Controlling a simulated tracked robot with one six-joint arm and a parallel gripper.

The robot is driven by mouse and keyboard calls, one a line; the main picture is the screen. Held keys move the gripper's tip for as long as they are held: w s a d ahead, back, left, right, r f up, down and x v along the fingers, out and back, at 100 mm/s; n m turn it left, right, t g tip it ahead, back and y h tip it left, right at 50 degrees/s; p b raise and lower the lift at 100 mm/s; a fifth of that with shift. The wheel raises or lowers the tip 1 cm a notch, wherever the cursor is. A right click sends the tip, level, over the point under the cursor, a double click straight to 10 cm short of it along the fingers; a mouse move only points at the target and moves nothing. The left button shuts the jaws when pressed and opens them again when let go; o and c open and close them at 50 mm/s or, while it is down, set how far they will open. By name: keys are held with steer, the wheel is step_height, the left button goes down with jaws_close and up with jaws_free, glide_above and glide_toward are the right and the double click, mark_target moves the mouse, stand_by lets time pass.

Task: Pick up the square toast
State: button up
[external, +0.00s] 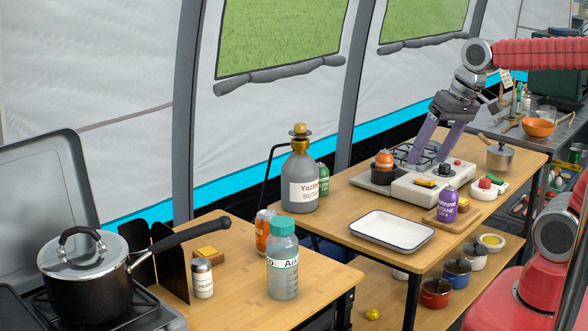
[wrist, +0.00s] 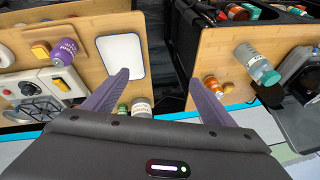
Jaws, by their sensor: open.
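I cannot tell for certain which is the square toast. My gripper (external: 431,162) is open and empty above the far table, with purple fingers spread in the wrist view (wrist: 160,79).
The far table holds a white tray (external: 391,231), purple butane can (external: 446,205), stove (external: 432,187) and small pot (external: 499,156). A grey gas bottle (external: 303,186) stands behind. The near table holds a clear bottle (external: 282,265) and shaker (external: 202,280); a black pot (external: 85,275) is left.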

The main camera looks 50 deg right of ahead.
steer(key=w+a+f+m+g+y, duration=0.15)
steer(key=w+a, duration=0.25)
steer(key=w, duration=0.4)
steer(key=w+a+r+m+g+y, duration=0.1)
steer(key=w+a+m+y, duration=0.15)
steer(key=w+a, duration=0.45)
steer(key=w+a+f+m+g+y, duration=0.1)
steer(key=w+a+m+g+y, duration=0.15)
steer(key=w, duration=0.75)
steer(key=m+g+y, duration=0.2)
steer(key=m+y, duration=0.3)
steer(key=m, duration=0.1)
glide_toward(212, 247)
steer(key=v, duration=0.4)
steer(key=shift+d+r, duration=0.2)
steer(key=shift+r, duration=0.05)
steer(key=shift+w+a+f+m, duration=0.2)
steer(key=shift+f+m, duration=0.05)
steer(key=shift+f, duration=0.3)
steer(key=shift+a, duration=0.1)
steer(key=x, duration=0.8)
steer(key=shift+s+a, duration=0.2)
steer(key=shift+a, duration=0.05)
